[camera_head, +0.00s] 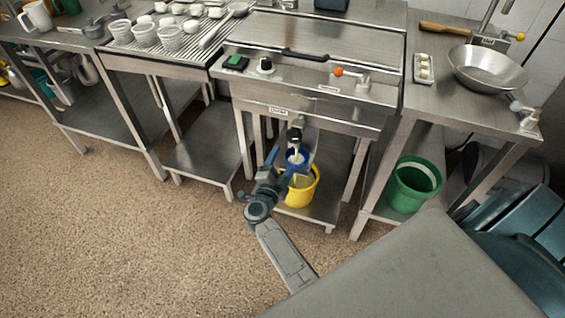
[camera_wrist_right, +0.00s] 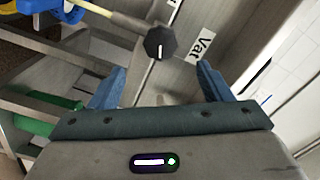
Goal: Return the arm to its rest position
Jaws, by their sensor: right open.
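My right gripper (camera_head: 280,165) is in front of the middle steel unit, near the black knob (camera_head: 295,135) under its front panel. In the right wrist view the blue fingers of this gripper (camera_wrist_right: 158,84) are spread apart with nothing between their tips. The black knob, on a pale rod, shows in that view (camera_wrist_right: 160,42) just beyond the fingers, apart from them. My left gripper is not in view.
A green bucket (camera_head: 414,186) is at the right. White perforated baskets (camera_head: 144,35) stand on the left counter. The floor at left is clear.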

